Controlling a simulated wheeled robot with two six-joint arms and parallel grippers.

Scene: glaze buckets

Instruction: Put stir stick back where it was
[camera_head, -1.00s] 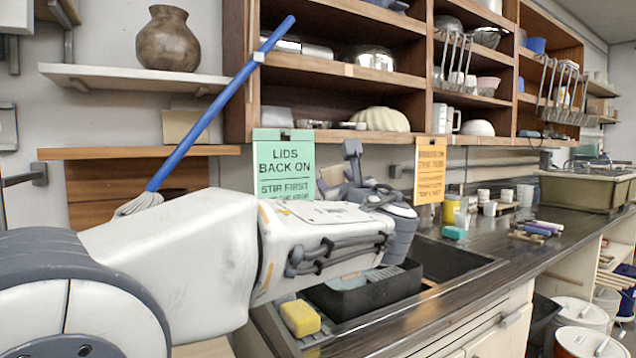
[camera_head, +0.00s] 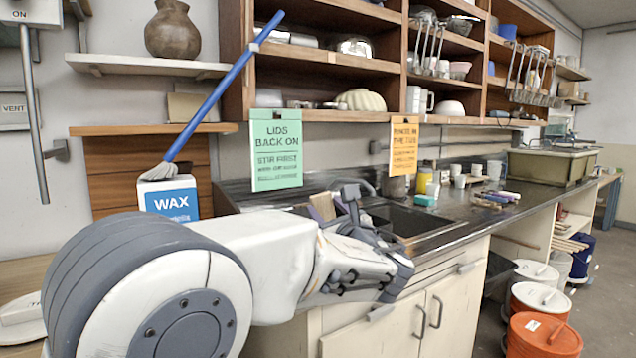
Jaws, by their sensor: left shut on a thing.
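My left arm comes in from the lower left and reaches in front of the counter, beside the sink. My left gripper (camera_head: 358,212) is at its far end, shut, with its fingertips largely hidden by the wrist. A flat tan piece (camera_head: 321,206) shows just left of the grey gripper parts. It looks like part of the stir stick, but most of it is hidden and I cannot make out its full shape. Lidded buckets stand on the floor at the right, an orange one (camera_head: 543,338) nearest, with a white-lidded one (camera_head: 537,270) behind. My right gripper is out of view.
The dark sink (camera_head: 400,218) lies in the counter (camera_head: 462,212), with cups and small tools further right. A wax box (camera_head: 170,198) with a blue-handled brush (camera_head: 215,100) stands at the left. Wooden sticks (camera_head: 570,243) lie on a low shelf.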

